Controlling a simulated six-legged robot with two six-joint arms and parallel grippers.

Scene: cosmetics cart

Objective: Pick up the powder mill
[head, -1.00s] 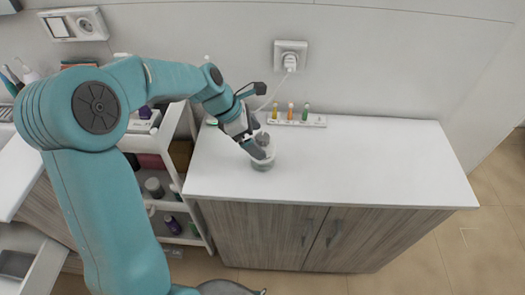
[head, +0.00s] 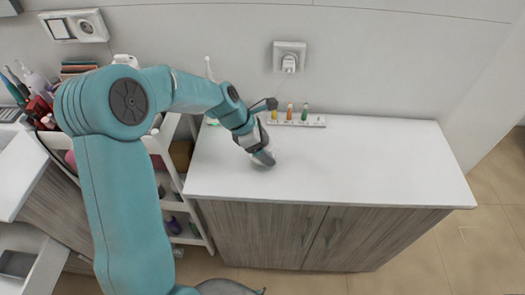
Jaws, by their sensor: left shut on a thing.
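My left gripper (head: 262,156) is low over the white countertop (head: 350,165), near its left end, and is shut. The powder mill is between its fingers, but the fingers and wrist hide nearly all of it, and its outline is not clear. I cannot tell whether it still touches the countertop. My right gripper is not in view.
A small white rack (head: 312,122) with several coloured vials stands at the back of the countertop, close to my left wrist. A wall socket (head: 289,57) with a plug is behind it. A white shelf cart (head: 165,185) stands at left. The countertop's middle and right are clear.

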